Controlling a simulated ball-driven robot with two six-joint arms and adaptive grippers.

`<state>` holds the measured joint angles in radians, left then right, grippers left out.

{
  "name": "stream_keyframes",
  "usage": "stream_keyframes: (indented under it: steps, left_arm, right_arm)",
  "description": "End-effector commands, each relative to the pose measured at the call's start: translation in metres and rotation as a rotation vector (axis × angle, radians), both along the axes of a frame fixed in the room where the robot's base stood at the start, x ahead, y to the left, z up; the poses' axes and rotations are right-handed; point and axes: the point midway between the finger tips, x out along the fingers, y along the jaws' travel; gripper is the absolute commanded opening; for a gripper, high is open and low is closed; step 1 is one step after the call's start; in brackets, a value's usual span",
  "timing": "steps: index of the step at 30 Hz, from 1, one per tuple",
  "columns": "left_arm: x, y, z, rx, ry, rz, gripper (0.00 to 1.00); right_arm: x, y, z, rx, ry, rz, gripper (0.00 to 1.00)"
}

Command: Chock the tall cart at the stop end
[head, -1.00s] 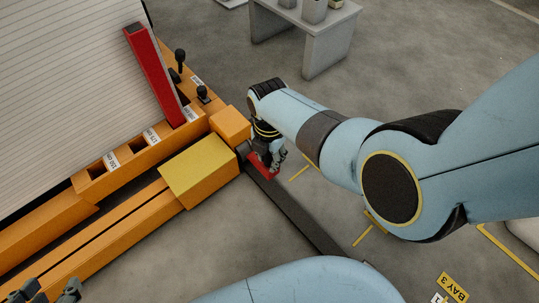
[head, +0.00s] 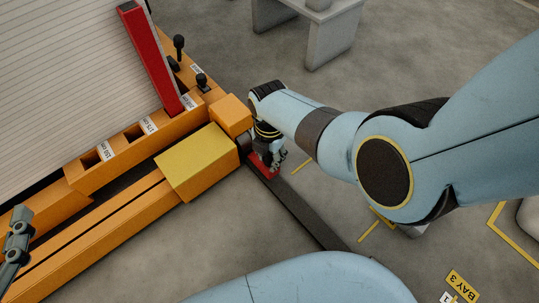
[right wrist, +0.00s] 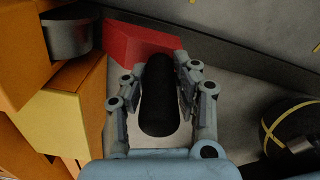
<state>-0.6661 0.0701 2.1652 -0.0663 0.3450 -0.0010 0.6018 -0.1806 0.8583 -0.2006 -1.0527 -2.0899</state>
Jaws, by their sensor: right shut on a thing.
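A red chock (head: 261,169) sits on or just above a dark floor strip, beside a dark wheel (head: 244,142) at the corner of an orange frame (head: 110,240). The right wrist view shows the chock (right wrist: 140,42) near a grey wheel (right wrist: 75,36), with a small gap between them. My right gripper (head: 269,157) is shut on the chock's black handle (right wrist: 157,100), with fingers on both sides. The chock's underside is hidden. My left gripper (head: 17,235) is at the left edge, partly cut off, over the orange frame; its jaw state is unclear.
A red post (head: 150,55) stands in a slot of the labelled orange beam, beside a ribbed white panel (head: 55,70). The dark strip (head: 305,218) runs to the lower right. A grey table (head: 335,40) stands behind. Yellow floor marks and a BAY 3 sign (head: 463,286) lie right.

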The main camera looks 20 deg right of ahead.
Motion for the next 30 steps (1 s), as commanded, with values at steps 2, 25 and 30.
stream_keyframes:
  steps: [2,25,30]
  left_arm:
    - [0.006,-0.001,0.008,0.000,-0.038,-0.004,0.40]
    - [0.041,-0.012,0.105,0.001,-0.446,-0.054,0.40]
    - [0.042,-0.014,0.126,0.001,-0.538,-0.065,0.40]
  right_arm:
    - [0.000,0.000,-0.003,0.000,0.000,0.000,0.00]
    - [0.007,0.003,-0.020,0.000,0.000,0.000,0.00]
    - [0.009,0.004,-0.024,0.001,0.001,0.000,0.00]
